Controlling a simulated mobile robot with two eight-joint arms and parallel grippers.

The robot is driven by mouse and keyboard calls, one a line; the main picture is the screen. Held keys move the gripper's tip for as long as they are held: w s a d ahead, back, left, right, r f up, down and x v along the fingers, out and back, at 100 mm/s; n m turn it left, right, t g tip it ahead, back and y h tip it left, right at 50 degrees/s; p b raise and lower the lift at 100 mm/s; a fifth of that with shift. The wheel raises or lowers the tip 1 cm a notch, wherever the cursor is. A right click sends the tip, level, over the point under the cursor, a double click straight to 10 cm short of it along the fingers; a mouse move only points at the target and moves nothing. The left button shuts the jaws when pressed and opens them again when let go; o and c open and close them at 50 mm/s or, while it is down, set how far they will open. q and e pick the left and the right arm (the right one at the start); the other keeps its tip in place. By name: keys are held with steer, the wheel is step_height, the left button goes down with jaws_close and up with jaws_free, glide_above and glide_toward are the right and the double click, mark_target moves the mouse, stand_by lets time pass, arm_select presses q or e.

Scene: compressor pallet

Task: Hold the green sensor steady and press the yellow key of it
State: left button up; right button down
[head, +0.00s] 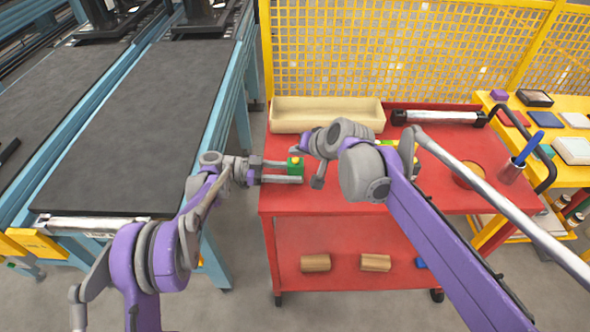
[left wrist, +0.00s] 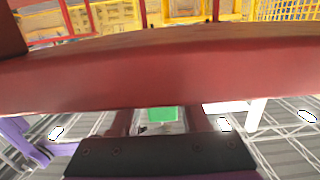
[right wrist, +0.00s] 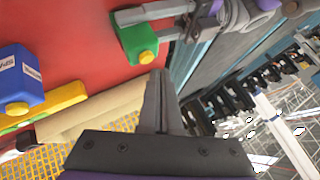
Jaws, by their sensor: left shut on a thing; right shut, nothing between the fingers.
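The green sensor (head: 295,171) is a small block with a round yellow key (head: 295,159) on top. It is at the left end of the red cart's top. My left gripper (head: 288,172) is shut on it from the left. In the left wrist view the green sensor (left wrist: 163,114) sits between the two fingers. My right gripper (head: 317,182) is shut and empty, just right of the sensor. In the right wrist view its closed fingertips (right wrist: 160,73) are apart from the yellow key (right wrist: 146,57), a little below it in the picture.
A blue block with a yellow knob (right wrist: 22,72) and a yellow block (right wrist: 65,95) stand on the red cart (head: 340,194). A beige bin (head: 326,112) is at the back. A conveyor (head: 130,120) lies left, across a gap.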

step_height(320, 180, up, 5)
stand_by(0.8)
arm_select(q)
steer(key=o, duration=1.1)
steer(key=shift+c, duration=0.2)
